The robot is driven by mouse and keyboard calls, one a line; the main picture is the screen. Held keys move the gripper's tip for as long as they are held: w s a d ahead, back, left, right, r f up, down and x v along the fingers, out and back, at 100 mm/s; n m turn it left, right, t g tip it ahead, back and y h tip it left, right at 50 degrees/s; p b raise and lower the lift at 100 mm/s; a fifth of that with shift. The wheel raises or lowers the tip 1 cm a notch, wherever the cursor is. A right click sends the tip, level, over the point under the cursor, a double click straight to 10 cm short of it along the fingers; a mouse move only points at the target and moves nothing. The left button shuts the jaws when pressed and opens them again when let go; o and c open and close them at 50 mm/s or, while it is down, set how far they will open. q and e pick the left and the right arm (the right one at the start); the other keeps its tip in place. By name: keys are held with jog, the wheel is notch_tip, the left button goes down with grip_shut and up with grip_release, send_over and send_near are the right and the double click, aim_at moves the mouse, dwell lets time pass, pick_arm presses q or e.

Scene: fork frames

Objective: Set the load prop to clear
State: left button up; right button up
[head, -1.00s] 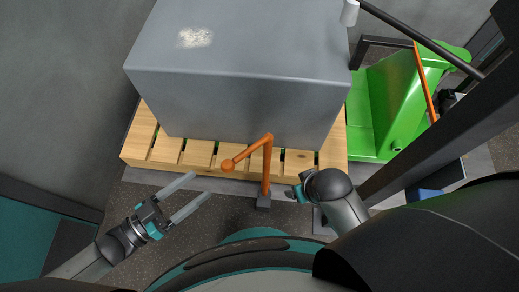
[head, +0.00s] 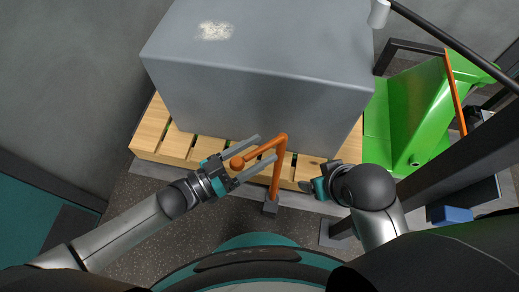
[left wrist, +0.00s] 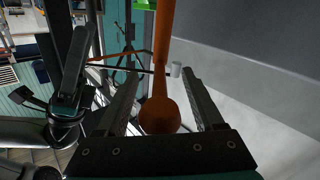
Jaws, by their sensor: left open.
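The load prop is an orange bent lever (head: 278,165) on a small grey foot, standing in front of the pallet, with its arm reaching left to a round knob (head: 237,162). My left gripper (head: 267,148) is open, its two fingers on either side of the knob end. In the left wrist view the orange knob (left wrist: 160,115) sits between the open fingers, close to the palm, with a gap on both sides. My right gripper (head: 315,187) is right of the prop, near the pallet's front edge; its fingers are mostly hidden.
A large grey box (head: 260,75) stands on a wooden pallet (head: 148,140) just behind the prop. A green pallet jack (head: 425,110) stands at the right, near a dark post. Dark speckled floor (head: 140,190) lies free at the front left.

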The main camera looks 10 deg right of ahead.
pick_arm(q)
jog(key=shift+w+d, duration=0.15)
jog(key=shift+d, duration=0.2)
grip_shut()
dwell(0.4)
dwell(0.9)
